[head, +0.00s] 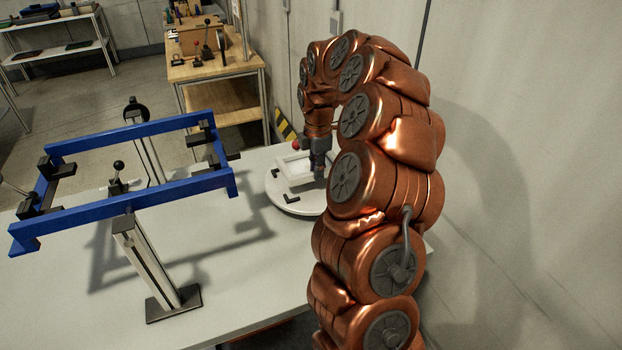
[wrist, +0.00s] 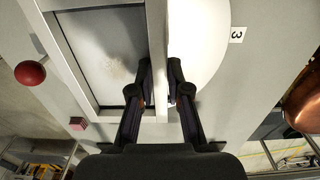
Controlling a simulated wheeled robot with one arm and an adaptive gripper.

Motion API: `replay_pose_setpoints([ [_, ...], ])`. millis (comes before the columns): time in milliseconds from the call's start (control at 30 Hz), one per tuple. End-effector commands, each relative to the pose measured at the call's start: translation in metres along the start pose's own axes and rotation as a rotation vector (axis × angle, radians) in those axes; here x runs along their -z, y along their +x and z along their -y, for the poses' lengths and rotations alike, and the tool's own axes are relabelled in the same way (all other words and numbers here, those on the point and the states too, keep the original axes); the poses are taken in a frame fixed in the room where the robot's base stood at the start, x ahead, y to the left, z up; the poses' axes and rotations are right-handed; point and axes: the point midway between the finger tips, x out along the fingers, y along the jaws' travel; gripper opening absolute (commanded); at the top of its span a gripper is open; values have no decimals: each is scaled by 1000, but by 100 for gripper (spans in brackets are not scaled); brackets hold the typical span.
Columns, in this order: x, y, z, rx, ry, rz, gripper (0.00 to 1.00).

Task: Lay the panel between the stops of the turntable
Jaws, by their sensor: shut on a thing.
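A panel with a pale frame and a grey middle (wrist: 105,50) is in my gripper (wrist: 160,92). The fingers are shut on one long bar of its frame. In the head view the panel (head: 291,167) is over the round white turntable (head: 283,203); I cannot tell whether it touches it. Black stops (head: 291,198) show at the turntable's near edge and left side; any others are hidden. In the wrist view the turntable (wrist: 207,45) shows to the right of the held bar. In the head view my gripper (head: 318,170) is partly hidden by the panel and arm.
A blue frame (head: 130,205) with black clamps stands on posts at the left of the pale table (head: 235,290). A red ball (wrist: 30,72) is beside the panel. A label with a 3 (wrist: 237,34) lies near the turntable. A wooden bench (head: 215,70) stands behind.

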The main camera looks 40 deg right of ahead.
Motion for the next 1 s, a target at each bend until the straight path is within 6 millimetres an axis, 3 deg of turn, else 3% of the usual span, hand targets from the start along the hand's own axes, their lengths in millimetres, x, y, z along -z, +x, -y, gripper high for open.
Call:
replay_pose_setpoints([
  [300,1,31,2,4,-1,-1,0],
  [633,1,35,1,1,-1,0,0],
  [667,1,35,1,1,-1,0,18],
  [700,1,34,1,1,-1,0,22],
  [900,1,34,1,1,-1,0,41],
  [1000,1,34,1,1,-1,0,41],
])
